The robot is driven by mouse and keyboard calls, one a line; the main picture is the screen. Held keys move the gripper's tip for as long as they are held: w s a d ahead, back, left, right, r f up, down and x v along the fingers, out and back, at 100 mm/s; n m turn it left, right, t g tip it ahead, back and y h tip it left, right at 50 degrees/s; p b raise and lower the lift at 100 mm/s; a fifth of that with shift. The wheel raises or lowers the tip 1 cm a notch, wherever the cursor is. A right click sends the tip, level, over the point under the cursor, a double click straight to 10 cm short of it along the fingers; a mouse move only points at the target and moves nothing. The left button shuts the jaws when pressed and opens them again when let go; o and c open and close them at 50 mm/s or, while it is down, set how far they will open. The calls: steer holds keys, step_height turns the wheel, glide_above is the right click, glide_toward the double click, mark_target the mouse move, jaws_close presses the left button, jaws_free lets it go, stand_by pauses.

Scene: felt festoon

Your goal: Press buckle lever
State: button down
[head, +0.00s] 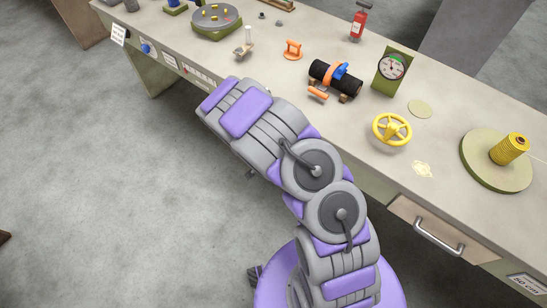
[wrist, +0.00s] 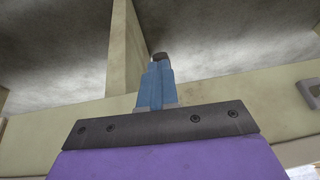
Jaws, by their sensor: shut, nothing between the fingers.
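A black cylinder (head: 336,80) lies on the bench with an orange strap (head: 331,72) around it. Which part is the lever is too small to tell. My gripper shows in the wrist view (wrist: 160,62) with its blue fingers together and empty, in front of the bench's pale front panel. In the head view my arm hides the gripper, and the arm's far end is left of the cylinder, in front of the bench. The wrist view does not show the buckle.
A yellow handwheel (head: 392,129), a gauge (head: 391,70) and an orange clamp-like piece (head: 293,49) stand around the cylinder. A round green base (head: 482,176) with a yellow ribbed post is at the right. A drawer handle (head: 438,238) juts from the bench front. The floor at left is clear.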

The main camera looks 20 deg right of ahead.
steer(key=shift+d+f+b, duration=0.15)
steer(key=shift+f+b, duration=0.25)
steer(key=shift+f, duration=0.65)
